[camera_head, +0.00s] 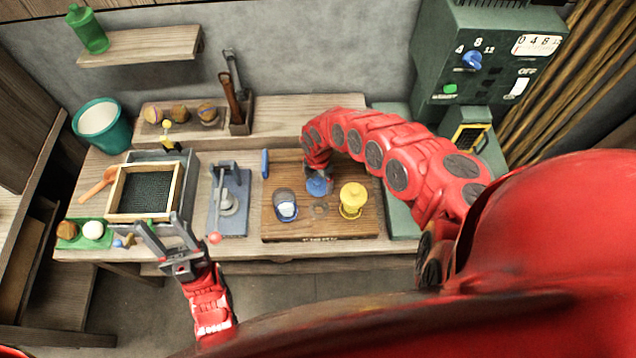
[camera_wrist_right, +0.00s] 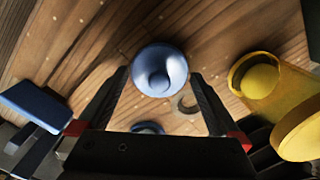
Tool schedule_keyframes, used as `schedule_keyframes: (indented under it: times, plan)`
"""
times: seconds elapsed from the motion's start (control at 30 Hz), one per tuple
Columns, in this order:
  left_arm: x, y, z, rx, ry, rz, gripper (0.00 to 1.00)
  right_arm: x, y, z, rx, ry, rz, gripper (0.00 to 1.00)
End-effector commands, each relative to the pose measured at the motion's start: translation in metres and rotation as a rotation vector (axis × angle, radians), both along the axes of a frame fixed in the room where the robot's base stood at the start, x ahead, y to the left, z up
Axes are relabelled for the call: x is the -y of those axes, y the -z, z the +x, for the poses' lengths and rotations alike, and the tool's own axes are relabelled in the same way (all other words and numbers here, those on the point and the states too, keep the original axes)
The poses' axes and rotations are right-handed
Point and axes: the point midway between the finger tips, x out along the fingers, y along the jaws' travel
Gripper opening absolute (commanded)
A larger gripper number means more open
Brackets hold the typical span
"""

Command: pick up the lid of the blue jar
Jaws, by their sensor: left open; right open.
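The blue lid (camera_head: 319,187), round with a knob, is on the wooden board (camera_head: 335,228) at the middle of the bench. In the right wrist view the lid (camera_wrist_right: 158,70) shows between the fingertips of my right gripper (camera_wrist_right: 156,82), which is open around it. I cannot tell whether the fingers touch it, or what lies under it. A jar with a blue rim (camera_head: 285,204) stands left of the lid. My left gripper (camera_head: 162,238) is open and empty in front of the bench's left part.
A yellow jar (camera_head: 353,199) stands close right of the lid; it also shows in the right wrist view (camera_wrist_right: 256,78). A grey press (camera_head: 228,203) and a framed screen (camera_head: 146,192) stand left of the board. A green machine (camera_head: 478,60) stands back right.

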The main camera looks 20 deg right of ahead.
Motion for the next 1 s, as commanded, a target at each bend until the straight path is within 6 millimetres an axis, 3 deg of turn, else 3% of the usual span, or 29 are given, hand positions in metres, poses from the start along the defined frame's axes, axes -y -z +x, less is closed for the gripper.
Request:
schedule_keyframes:
  times: [0.2,0.53,1.0]
  plan:
    - [0.0,0.0,0.0,0.0,0.0,0.0,0.5,0.0003,0.0004,0.0003,0.0,0.0,-0.001,1.0]
    - [0.0,0.0001,0.0,0.0,0.0,0.0,0.5,0.0001,0.0003,0.0003,0.001,0.0,0.0,0.42]
    - [0.0,0.0029,0.0,0.0,0.0,0.0,0.5,-0.0004,-0.0054,0.002,0.004,-0.002,0.001,0.4]
